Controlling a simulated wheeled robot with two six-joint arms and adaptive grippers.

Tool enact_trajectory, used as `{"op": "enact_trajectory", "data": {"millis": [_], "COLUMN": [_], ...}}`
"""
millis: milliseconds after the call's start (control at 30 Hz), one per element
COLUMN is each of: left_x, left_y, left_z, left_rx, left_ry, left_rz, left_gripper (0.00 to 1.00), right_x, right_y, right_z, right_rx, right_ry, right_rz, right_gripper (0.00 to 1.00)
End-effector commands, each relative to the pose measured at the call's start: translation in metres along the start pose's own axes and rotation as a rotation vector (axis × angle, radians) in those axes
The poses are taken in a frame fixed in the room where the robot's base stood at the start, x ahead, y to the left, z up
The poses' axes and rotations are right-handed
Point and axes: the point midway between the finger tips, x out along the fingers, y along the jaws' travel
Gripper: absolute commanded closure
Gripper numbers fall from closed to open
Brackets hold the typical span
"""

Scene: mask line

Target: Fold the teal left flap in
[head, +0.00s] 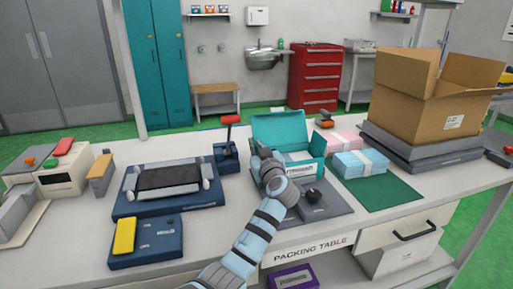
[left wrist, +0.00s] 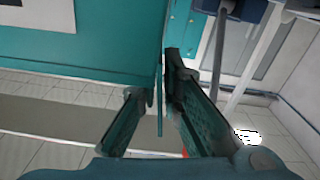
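The teal carton (head: 318,166) stands on a grey plate on the packing table, with its back lid (head: 278,128) raised and white contents inside. My left gripper (head: 262,153) is at the carton's left side, and its arm covers part of the front. In the left wrist view, a large teal carton face (left wrist: 85,55) fills the upper left. A thin teal panel, which looks like the left flap seen edge-on (left wrist: 160,95), runs between the fingers of my left gripper (left wrist: 155,78). The fingers are apart. Contact with the flap cannot be told. The right gripper is not in view.
A blue post with a red-topped lever (head: 227,145) stands close left of the carton.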

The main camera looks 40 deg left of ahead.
Motion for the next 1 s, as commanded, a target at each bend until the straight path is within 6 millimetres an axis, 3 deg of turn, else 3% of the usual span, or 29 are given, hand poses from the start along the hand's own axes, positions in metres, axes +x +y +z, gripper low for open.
{"op": "enact_trajectory", "data": {"millis": [467, 1000], "left_x": [0.0, -0.001], "left_y": [0.002, 0.015], "left_z": [0.0, 0.002], "left_rx": [0.037, 0.389], "left_ry": [0.0, -0.001], "left_rz": [0.0, 0.001], "left_gripper": [1.0, 1.0], "right_x": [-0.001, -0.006], "right_y": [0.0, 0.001], "right_z": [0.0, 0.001], "right_rx": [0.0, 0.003], "right_ry": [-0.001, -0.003], "right_rz": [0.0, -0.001], "right_gripper": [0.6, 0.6]}}
